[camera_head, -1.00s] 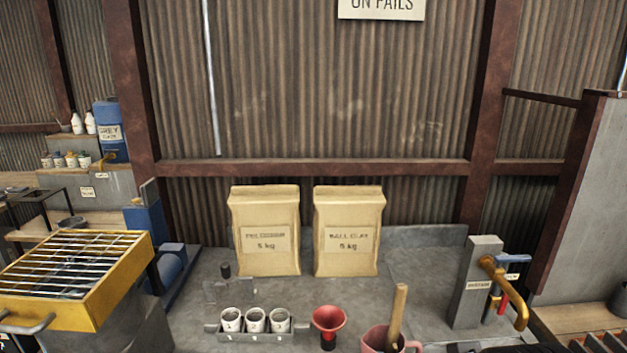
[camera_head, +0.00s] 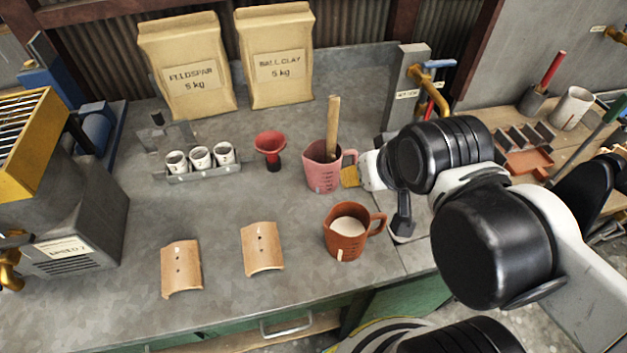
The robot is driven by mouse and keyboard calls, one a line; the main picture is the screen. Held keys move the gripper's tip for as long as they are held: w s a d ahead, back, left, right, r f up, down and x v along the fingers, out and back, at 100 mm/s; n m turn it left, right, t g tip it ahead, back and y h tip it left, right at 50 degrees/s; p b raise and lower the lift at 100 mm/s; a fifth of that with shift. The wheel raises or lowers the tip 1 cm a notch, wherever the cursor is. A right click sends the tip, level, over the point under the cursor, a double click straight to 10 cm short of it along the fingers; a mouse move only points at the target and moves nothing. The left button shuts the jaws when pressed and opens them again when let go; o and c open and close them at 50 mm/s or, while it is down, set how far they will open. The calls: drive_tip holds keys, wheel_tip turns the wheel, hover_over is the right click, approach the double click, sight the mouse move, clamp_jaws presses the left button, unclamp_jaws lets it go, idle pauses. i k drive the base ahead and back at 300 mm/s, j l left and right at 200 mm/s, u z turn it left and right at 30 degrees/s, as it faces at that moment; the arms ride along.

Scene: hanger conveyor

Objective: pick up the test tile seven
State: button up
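Two curved tan clay tiles with small dark holes lie apart on the grey bench: the left tile (camera_head: 181,268) and the right tile (camera_head: 263,248). I cannot read a number on either, so I cannot tell which is tile seven. My arm reaches in from the right. What looks like my gripper (camera_head: 402,222) is a dark part low at the arm's end, right of the brown jug and well right of both tiles. Its fingers are mostly hidden by the arm, and I cannot see whether they hold anything.
A brown jug (camera_head: 345,245) of pale material stands between the tiles and my arm. Behind are a pink jug (camera_head: 322,176) with a wooden stick, a red funnel (camera_head: 270,146) and a rack (camera_head: 205,173) of white cups. Bench around the tiles is clear.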

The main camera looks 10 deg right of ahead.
sight(256, 261)
drive_tip(key=z, duration=0.9)
drive_tip(key=k+u, duration=0.15)
drive_tip(key=u, duration=0.3)
drive_tip(key=k+j+u, duration=0.1)
drive_tip(key=u, duration=0.4)
drive_tip(key=k+j+u, duration=0.1)
drive_tip(key=u, duration=0.35)
drive_tip(key=k+j+z, duration=0.7)
drive_tip(key=k+z, duration=0.35)
drive_tip(key=k, duration=0.05)
